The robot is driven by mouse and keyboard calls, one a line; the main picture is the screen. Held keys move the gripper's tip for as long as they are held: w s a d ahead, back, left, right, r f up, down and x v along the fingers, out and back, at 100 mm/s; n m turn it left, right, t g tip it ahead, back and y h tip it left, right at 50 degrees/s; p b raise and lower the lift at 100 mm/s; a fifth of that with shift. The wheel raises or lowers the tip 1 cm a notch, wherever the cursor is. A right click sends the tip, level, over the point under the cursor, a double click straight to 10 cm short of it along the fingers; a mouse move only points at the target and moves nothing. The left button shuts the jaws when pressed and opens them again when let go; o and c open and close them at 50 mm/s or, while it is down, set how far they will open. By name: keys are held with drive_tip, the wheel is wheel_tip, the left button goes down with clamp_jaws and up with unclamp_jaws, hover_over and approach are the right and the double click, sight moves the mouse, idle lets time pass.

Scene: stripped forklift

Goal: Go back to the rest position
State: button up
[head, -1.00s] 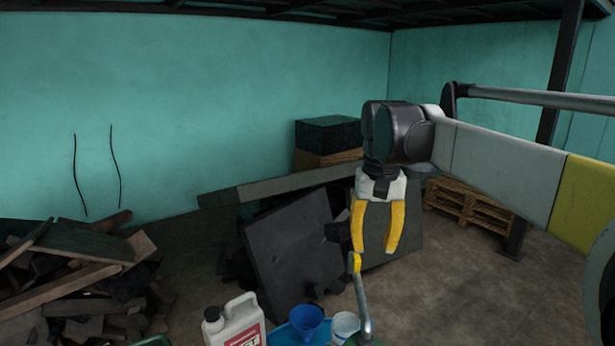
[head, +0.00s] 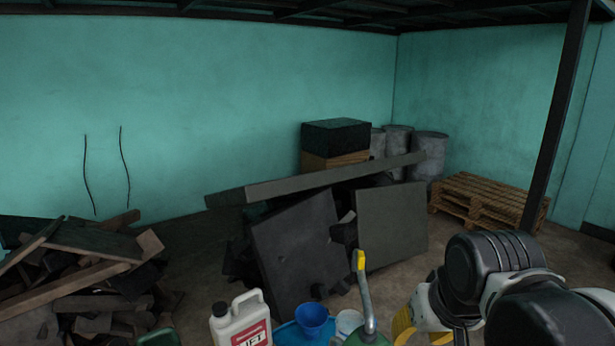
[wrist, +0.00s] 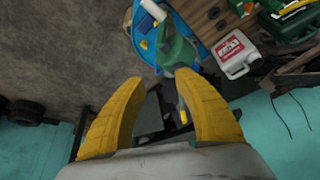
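My gripper (wrist: 162,115) shows in the wrist view with its two yellow fingers spread apart. Nothing is between the fingertips. In the head view my folded arm is at the lower right, and only a small yellow part of the gripper shows at its left side. The fingertips are hidden there. The gripper is to the right of the green can with the yellow-tipped spout (head: 362,285) in that view.
A white jug (head: 240,322), a blue funnel (head: 311,318) and a white container (head: 348,322) stand at the bottom centre. Dark panels (head: 300,250) lean behind them. Scrap wood (head: 80,270) lies left. A pallet (head: 485,200), grey drums (head: 428,155) and a dark post (head: 555,120) are at right.

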drive_tip(key=s+f+t, duration=0.2)
drive_tip(key=s+f, duration=0.3)
wheel_tip(320, 180, down, 31)
drive_tip(key=b, duration=3)
drive_tip(key=shift+d, duration=0.35)
